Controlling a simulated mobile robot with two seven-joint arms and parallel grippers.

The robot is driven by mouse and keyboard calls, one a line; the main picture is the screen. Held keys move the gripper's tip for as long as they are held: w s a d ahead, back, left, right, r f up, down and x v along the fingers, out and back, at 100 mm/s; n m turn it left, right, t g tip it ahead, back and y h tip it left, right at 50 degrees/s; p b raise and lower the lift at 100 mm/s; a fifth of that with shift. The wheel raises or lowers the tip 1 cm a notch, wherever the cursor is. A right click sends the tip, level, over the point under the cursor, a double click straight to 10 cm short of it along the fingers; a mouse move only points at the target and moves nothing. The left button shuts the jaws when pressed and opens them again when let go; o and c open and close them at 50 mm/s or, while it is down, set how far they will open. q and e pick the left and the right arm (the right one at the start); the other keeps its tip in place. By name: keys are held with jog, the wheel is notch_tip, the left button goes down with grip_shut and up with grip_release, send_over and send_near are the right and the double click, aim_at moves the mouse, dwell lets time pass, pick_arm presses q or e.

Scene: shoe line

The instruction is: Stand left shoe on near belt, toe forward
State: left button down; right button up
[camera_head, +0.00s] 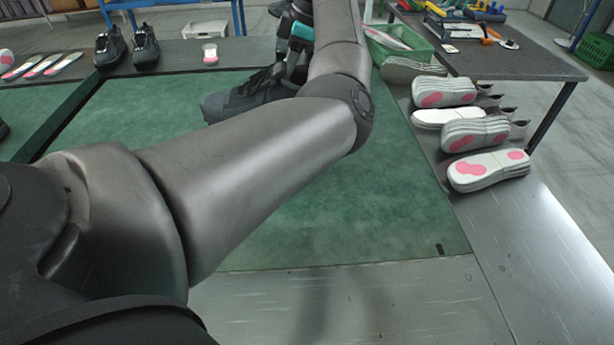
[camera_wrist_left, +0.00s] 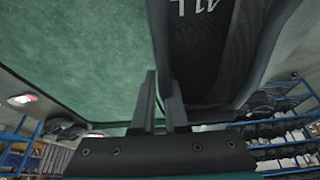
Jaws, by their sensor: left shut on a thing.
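A black shoe (camera_head: 235,102) is over the far part of the green belt (camera_head: 400,215) in the head view, partly hidden by my left arm. My left gripper shows in the wrist view (camera_wrist_left: 163,100), shut on the shoe's upper edge. The shoe's dark inside (camera_wrist_left: 205,50), with a pale "41L" mark, fills the upper right there. The toe seems to point to the lower left in the head view. I cannot tell whether the sole touches the belt. My right gripper is out of view.
Two black shoes (camera_head: 145,48) stand on the grey surface at the back left, near several insoles (camera_head: 45,64). Several white-and-pink soles (camera_head: 488,168) lie along the right side, with a green crate (camera_head: 402,52) behind. The belt's near right part is clear.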

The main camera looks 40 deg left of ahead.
pick_arm(q)
notch_tip(320, 180, down, 6)
jog(key=b, duration=0.2)
jog(key=shift+s+a+f+b, duration=0.15)
jog(key=shift+b, duration=0.15)
jog(key=shift+f, duration=0.55)
jog(key=shift+f+b, duration=1.8)
jog(key=shift+f, duration=4.4)
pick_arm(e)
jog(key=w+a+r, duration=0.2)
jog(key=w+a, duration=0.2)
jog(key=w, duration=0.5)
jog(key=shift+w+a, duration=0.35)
pick_arm(q)
jog(key=c, duration=1.4)
grip_release()
jog(key=shift+f, duration=0.15)
jog(key=o, duration=0.5)
jog(key=shift+c, duration=0.2)
